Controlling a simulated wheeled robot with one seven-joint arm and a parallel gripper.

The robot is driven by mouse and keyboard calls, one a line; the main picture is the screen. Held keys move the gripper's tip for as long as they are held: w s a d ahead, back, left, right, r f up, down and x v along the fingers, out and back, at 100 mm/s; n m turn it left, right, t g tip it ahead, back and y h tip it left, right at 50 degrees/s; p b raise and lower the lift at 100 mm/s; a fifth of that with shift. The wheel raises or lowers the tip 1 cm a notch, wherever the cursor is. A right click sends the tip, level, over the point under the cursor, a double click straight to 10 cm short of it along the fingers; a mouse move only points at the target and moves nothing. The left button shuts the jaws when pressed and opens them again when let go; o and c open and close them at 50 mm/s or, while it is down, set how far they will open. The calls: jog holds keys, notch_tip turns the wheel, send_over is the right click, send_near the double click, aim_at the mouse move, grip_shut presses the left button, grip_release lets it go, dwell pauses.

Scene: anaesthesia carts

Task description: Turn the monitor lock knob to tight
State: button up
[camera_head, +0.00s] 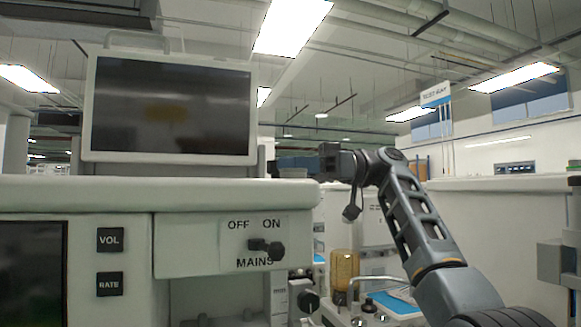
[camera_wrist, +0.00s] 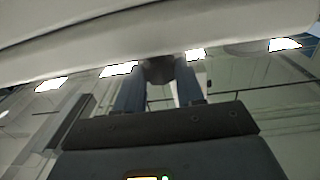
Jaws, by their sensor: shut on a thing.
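The monitor (camera_head: 172,106) stands upright on top of the white cart (camera_head: 120,194), its screen dark. In the wrist view, my gripper (camera_wrist: 160,76) has its two fingers on either side of a dark rounded knob (camera_wrist: 158,66), just under a pale overhanging edge. The gripper is shut on this knob. In the head view, my arm reaches up from the lower right, and its end is by the right end of the cart top. The fingertips and the knob are not clear there. I cannot tell how far the knob is turned.
A black mains switch (camera_head: 266,248) marked OFF and ON is on the cart front, below the top. An amber container (camera_head: 344,268) and a blue-topped tray (camera_head: 395,303) are below my arm. Another white counter (camera_head: 500,184) stands at the right.

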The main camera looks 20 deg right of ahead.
jog(key=shift+s+f+t+b, duration=0.1)
jog(key=shift+t+b, duration=0.3)
jog(key=shift+c, duration=0.2)
jog(key=shift+f+m+t+b, duration=0.1)
jog(key=shift+m+t+b, duration=0.2)
jog(key=shift+m, duration=0.1)
jog(key=m+t+b, duration=0.2)
jog(key=t, duration=0.1)
jog(key=shift+s+h, duration=0.3)
jog(key=shift+s+a+r+m+t+h+b, duration=0.15)
jog(key=shift+m+t+h+b, duration=0.35)
jog(key=shift+m+t, duration=0.45)
jog(key=shift+s+a+m+t+h+b, duration=0.1)
jog(key=shift+m+t+h+b, duration=0.15)
jog(key=shift+m+t+h, duration=0.7)
jog(key=shift+s+a+r+m+t+h+b, duration=0.2)
jog(key=shift+m+t+b, duration=0.25)
jog(key=shift+t, duration=0.95)
jog(key=shift+d+f, duration=0.15)
jog(key=o, duration=1)
jog(key=shift+o, duration=0.2)
jog(key=shift+w, duration=0.1)
